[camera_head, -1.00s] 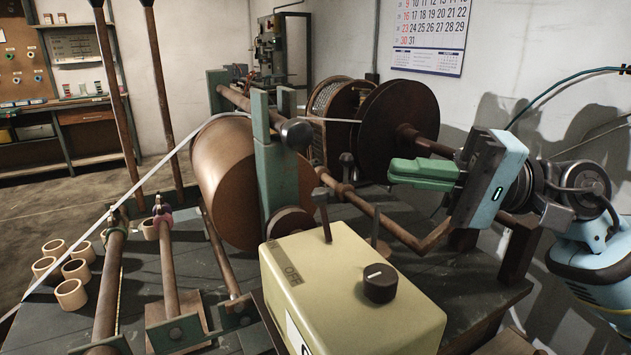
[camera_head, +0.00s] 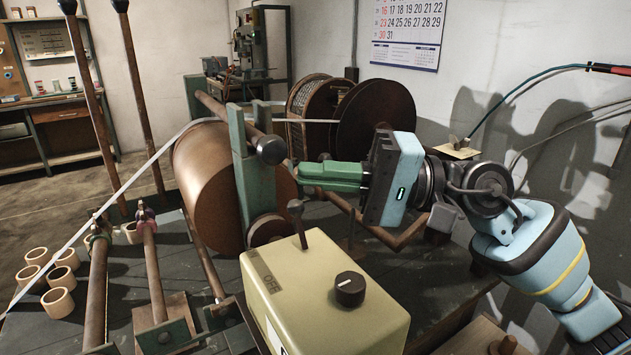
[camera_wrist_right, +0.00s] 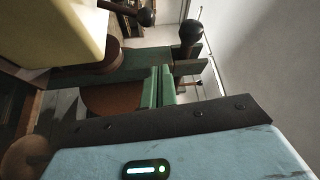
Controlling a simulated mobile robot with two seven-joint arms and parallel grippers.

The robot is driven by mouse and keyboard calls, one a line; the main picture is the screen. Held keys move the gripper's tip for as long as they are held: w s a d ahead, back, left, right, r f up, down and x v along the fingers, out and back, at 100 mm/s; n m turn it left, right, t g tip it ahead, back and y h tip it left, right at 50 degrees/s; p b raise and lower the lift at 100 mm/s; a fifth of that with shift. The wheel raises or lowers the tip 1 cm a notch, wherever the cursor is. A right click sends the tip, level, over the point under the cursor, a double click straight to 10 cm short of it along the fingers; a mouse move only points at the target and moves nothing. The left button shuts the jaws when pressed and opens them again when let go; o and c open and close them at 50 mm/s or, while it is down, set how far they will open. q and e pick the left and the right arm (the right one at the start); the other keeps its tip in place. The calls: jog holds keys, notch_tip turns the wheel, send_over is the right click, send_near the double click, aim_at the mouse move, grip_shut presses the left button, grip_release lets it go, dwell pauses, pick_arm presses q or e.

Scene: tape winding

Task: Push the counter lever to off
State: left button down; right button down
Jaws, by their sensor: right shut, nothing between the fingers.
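The counter box (camera_head: 325,290) is cream, with a dark round dial (camera_head: 349,289) on its top and the letters OFF printed near its left edge. The counter lever (camera_head: 298,222), a short dark stick with a knob, stands up at the back of the box, leaning slightly left. In the right wrist view the lever (camera_wrist_right: 132,12) sticks out beside the box (camera_wrist_right: 50,30) at the top. My right gripper (camera_head: 300,176) is shut and empty, its green fingers pointing left, above and behind the lever knob, apart from it. My left gripper is not in view.
A large brown drum (camera_head: 208,180) and a green post (camera_head: 256,185) with a dark ball knob (camera_head: 270,150) stand close left of my fingers. A dark reel (camera_head: 375,125) stands behind. Several cardboard rings (camera_head: 58,302) lie at left. A pale tape runs left from the drum.

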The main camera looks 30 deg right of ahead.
aim_at(299, 225)
jog(key=shift+p+x, duration=0.4)
jog(key=shift+x, duration=0.7)
jog(key=shift+s+a, duration=0.2)
jog(key=shift+s, duration=0.1)
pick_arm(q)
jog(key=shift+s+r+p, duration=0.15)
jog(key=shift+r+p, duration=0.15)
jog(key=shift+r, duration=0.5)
pick_arm(e)
jog(key=shift+s+a+f, duration=0.1)
jog(key=shift+s+f, duration=0.1)
jog(key=shift+s, duration=0.6)
jog(key=shift+s+a+f, duration=0.1)
jog(key=shift+s+f, duration=0.05)
jog(key=shift+s, duration=0.65)
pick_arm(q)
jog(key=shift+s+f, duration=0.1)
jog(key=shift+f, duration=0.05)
